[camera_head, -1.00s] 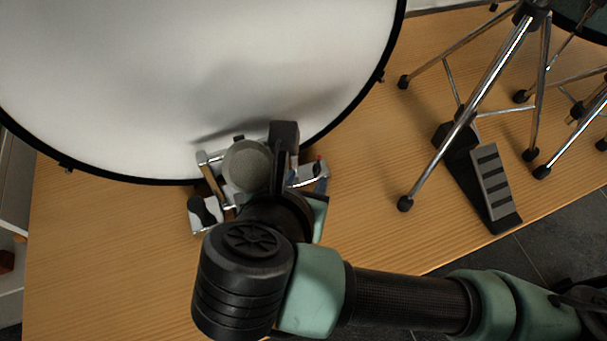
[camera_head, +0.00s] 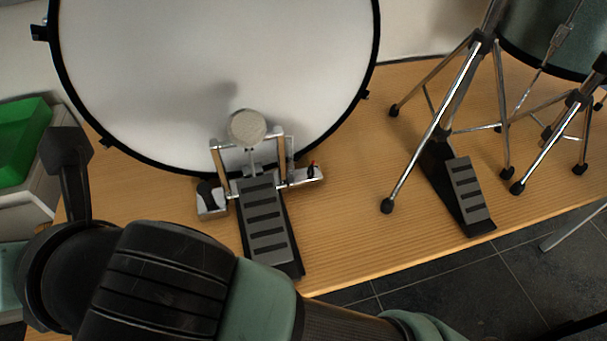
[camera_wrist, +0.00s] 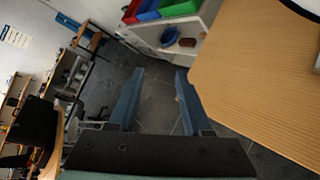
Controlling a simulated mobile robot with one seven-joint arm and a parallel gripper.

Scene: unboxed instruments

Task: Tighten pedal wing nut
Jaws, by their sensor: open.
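The bass drum pedal (camera_head: 268,222) stands on the wooden platform in front of the white drum head, its round beater (camera_head: 246,128) upright. A dark rounded part (camera_head: 206,190) sits at the left end. The wing nut is too small to pick out with certainty. My gripper (camera_wrist: 160,71) is open and empty in the wrist view, over the floor beside the platform corner. In the head view my arm is at lower left, apart from the pedal, and the fingers are not visible.
The wooden platform (camera_head: 355,175) is clear between this pedal and the hi-hat stand (camera_head: 432,132) with its own pedal (camera_head: 467,195). A shelf with colored bins (camera_wrist: 180,8) is near the platform; a green bin (camera_head: 22,140) shows at left.

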